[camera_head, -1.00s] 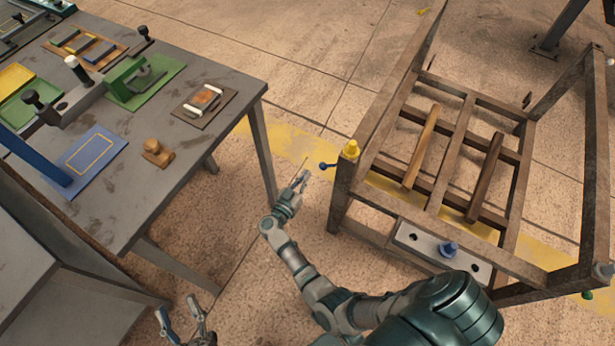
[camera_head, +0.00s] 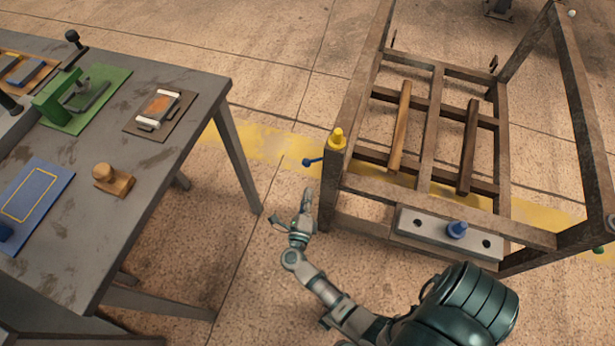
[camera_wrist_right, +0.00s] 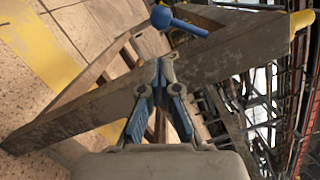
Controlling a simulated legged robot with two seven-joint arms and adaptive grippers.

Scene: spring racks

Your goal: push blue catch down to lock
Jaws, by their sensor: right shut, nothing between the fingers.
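A blue lever with a ball end (camera_head: 312,161), which looks like the blue catch, sticks out from the rack's left front post, below a yellow cap. It points left and looks roughly level. My right gripper (camera_head: 307,195) is just below it in the head view, apart from it in the picture. In the right wrist view the blue lever (camera_wrist_right: 178,21) is just beyond the fingertips (camera_wrist_right: 166,65), which are shut with nothing between them. I cannot tell if they touch the lever. My left gripper is not in view.
The brown metal rack (camera_head: 345,195) stands at right, with a yellow cap (camera_head: 337,138) on its post and a blue knob (camera_head: 457,230) on a grey plate. A grey worktable (camera_head: 150,185) with fixtures is at left. Floor is clear between them.

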